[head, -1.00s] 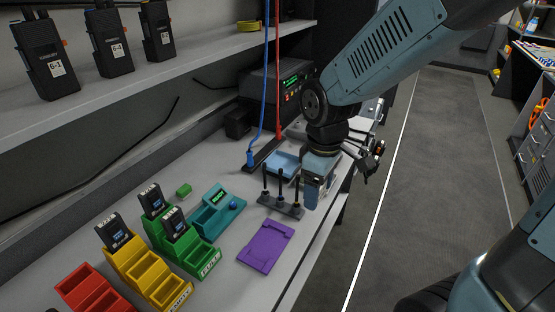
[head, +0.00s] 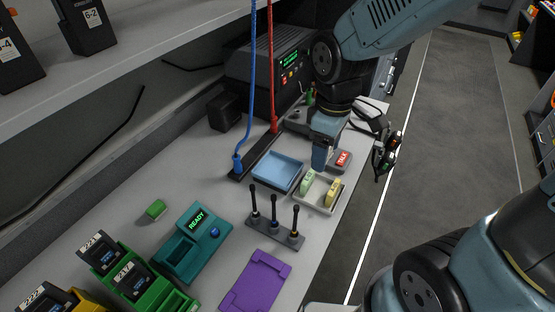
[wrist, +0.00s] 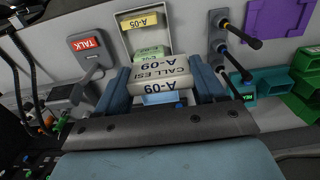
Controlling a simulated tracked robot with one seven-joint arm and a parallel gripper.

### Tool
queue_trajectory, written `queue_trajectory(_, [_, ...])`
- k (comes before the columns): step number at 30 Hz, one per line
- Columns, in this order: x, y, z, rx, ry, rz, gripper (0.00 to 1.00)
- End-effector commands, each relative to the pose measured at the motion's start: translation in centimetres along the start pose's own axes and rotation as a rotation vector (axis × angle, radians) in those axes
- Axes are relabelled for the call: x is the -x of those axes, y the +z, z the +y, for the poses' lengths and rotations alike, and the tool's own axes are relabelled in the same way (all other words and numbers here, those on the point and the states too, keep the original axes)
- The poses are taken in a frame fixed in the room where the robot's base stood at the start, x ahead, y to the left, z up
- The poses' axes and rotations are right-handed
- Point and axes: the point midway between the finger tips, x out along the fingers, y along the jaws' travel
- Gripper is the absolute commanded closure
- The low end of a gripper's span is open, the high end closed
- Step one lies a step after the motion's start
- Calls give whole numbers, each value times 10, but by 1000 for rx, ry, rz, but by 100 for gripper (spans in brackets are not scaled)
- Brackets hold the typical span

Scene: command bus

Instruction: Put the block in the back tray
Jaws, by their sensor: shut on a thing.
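My gripper (head: 322,158) hangs over the bench, at the far side of the pale tray. In the wrist view my gripper (wrist: 160,88) is shut on a whitish block (wrist: 158,76) lettered "CALL ESI" and "A-09", held between two blue fingers. In the head view a finger hides the block. The pale tray (head: 311,203) holds a green block (head: 308,181) and a yellow block (head: 333,192). A blue tray (head: 277,171) lies beside it on the wall side and looks empty. Part of the blue tray shows beneath the held block in the wrist view (wrist: 160,98).
A red TALK button (head: 343,159) sits right of my gripper. A stand with three antennas (head: 275,232) is in front of the trays. A blue cable (head: 248,110) and a red cable (head: 272,80) hang down to a black strip. A radio unit (head: 265,75) stands behind.

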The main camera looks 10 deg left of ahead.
Motion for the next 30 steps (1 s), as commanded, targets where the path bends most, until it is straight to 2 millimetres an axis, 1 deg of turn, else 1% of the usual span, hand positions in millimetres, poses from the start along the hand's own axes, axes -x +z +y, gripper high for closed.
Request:
queue_trajectory(6, [-12,-26,3,12,-3,-2,60])
queue_trajectory(20, [-42,-92,18,14,-2,-2,60])
queue_trajectory(30, [-82,-122,25,14,-2,-2,60])
